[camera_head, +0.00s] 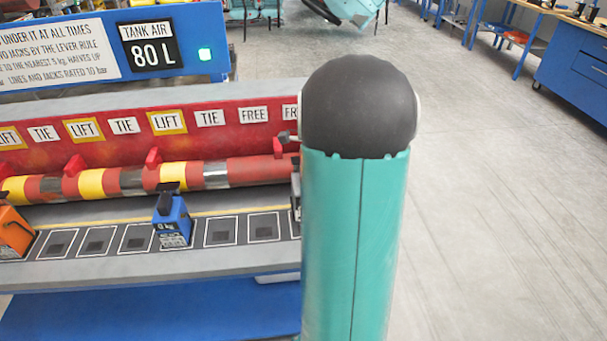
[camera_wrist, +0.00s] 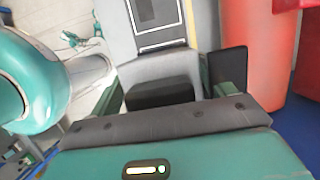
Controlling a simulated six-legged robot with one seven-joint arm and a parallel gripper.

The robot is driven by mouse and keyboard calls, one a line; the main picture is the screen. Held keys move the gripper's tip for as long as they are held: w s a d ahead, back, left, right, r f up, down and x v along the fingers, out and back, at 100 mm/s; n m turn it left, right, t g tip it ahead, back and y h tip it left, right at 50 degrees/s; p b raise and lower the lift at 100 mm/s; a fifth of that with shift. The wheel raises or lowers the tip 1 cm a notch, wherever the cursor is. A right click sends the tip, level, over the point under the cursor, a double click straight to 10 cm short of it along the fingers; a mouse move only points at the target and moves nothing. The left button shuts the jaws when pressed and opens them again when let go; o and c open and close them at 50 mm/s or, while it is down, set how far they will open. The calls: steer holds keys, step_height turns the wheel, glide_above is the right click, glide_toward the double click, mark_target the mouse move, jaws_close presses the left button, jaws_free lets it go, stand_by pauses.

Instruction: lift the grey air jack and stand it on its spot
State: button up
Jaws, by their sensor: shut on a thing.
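In the wrist view my gripper (camera_wrist: 172,92) is shut on the grey air jack (camera_wrist: 160,68), a grey block with a dark pad, held between the two dark fingers. Whether the jack touches the bench below cannot be told. In the head view my teal arm hides the gripper and most of what it holds. A row of white-outlined square spots (camera_head: 221,232) runs along the grey bench. One outlined spot (camera_wrist: 155,14) shows just beyond the jack in the wrist view.
A blue jack (camera_head: 172,222) stands mid-row and an orange jack (camera_head: 14,234) at the far left. A red and yellow banded bar (camera_head: 130,180) runs behind the row, below a red board (camera_head: 240,135) with LIFT, TIE and FREE labels. Open floor (camera_head: 500,200) lies right.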

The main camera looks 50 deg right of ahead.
steer(key=shift+w+f, duration=0.15)
steer(key=shift+f, duration=2.45)
steer(key=shift+f, duration=0.5)
steer(key=o, duration=1.6)
steer(key=shift+f, duration=0.1)
steer(key=v, duration=1.4)
